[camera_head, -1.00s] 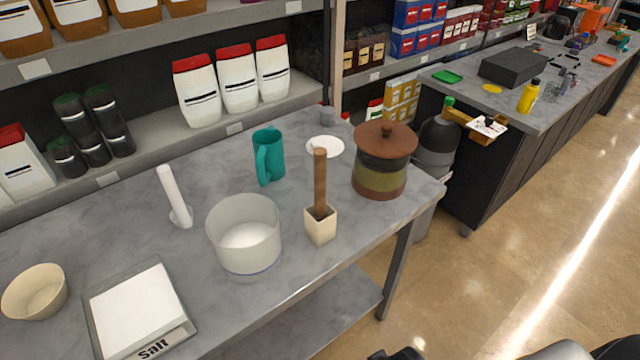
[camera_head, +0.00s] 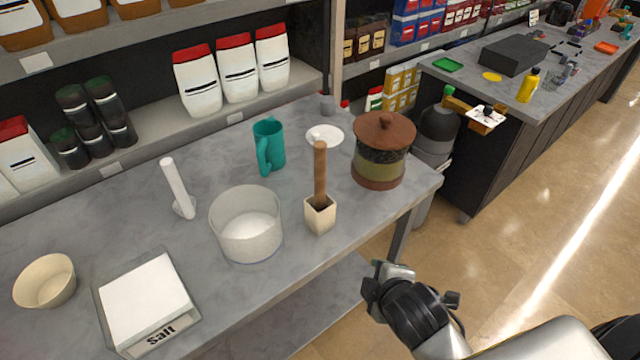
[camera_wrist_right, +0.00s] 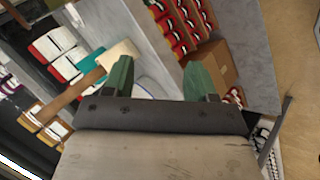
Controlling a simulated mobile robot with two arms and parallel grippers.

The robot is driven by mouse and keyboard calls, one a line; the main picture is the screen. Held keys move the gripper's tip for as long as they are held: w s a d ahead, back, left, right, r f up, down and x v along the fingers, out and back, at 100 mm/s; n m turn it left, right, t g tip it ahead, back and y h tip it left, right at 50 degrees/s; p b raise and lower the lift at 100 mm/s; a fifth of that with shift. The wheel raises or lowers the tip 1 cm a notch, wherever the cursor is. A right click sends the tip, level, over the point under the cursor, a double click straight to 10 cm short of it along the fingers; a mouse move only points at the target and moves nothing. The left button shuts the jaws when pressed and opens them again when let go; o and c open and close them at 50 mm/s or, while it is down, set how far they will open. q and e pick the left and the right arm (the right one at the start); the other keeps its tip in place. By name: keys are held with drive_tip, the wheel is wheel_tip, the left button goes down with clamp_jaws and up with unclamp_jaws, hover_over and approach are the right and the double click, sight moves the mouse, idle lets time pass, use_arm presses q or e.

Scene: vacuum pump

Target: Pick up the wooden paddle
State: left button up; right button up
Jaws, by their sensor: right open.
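The wooden paddle (camera_head: 320,165) stands upright, its brown handle rising from a small cream square holder (camera_head: 320,214) on the grey table. Its lower end is hidden inside the holder. In the right wrist view the paddle (camera_wrist_right: 72,98) and holder (camera_wrist_right: 118,54) show at the left, outside the fingers. My right arm comes in from the bottom right of the head view. Its gripper is right of and nearer than the holder, beyond the table edge, apart from the paddle. The right wrist view shows the gripper (camera_wrist_right: 158,76) open and empty, with green fingers. My left gripper is not in view.
A salt box (camera_head: 148,300) and beige bowl (camera_head: 45,282) stand left. The table's front right edge is clear.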

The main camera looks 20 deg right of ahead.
drive_tip(key=w+r+n+t, duration=0.5)
drive_tip(key=w+n, duration=0.3)
drive_tip(key=n, duration=0.3)
drive_tip(key=n+t+y, duration=0.3)
drive_tip(key=n+t, duration=0.1)
drive_tip(key=n, duration=1)
approach(323, 174)
drive_tip(key=w, duration=0.2)
drive_tip(key=shift+y, duration=0.4)
drive_tip(key=w, duration=0.2)
drive_tip(key=w+a+p, duration=0.1)
drive_tip(key=w, duration=0.2)
drive_tip(key=shift+r, duration=0.15)
drive_tip(key=shift+w+a, duration=0.15)
drive_tip(key=shift+w, duration=0.4)
drive_tip(key=w+p, duration=0.2)
drive_tip(key=w, duration=0.2)
drive_tip(key=shift+a, duration=0.1)
drive_tip(key=shift+w+a+f, duration=0.1)
drive_tip(key=shift+w+f, duration=0.15)
drive_tip(key=shift+w, duration=0.25)
drive_tip(key=shift+s, duration=0.1)
drive_tip(key=shift+c, duration=0.6)
drive_tip(key=c, duration=0.9)
drive_tip(key=shift+r, duration=0.1)
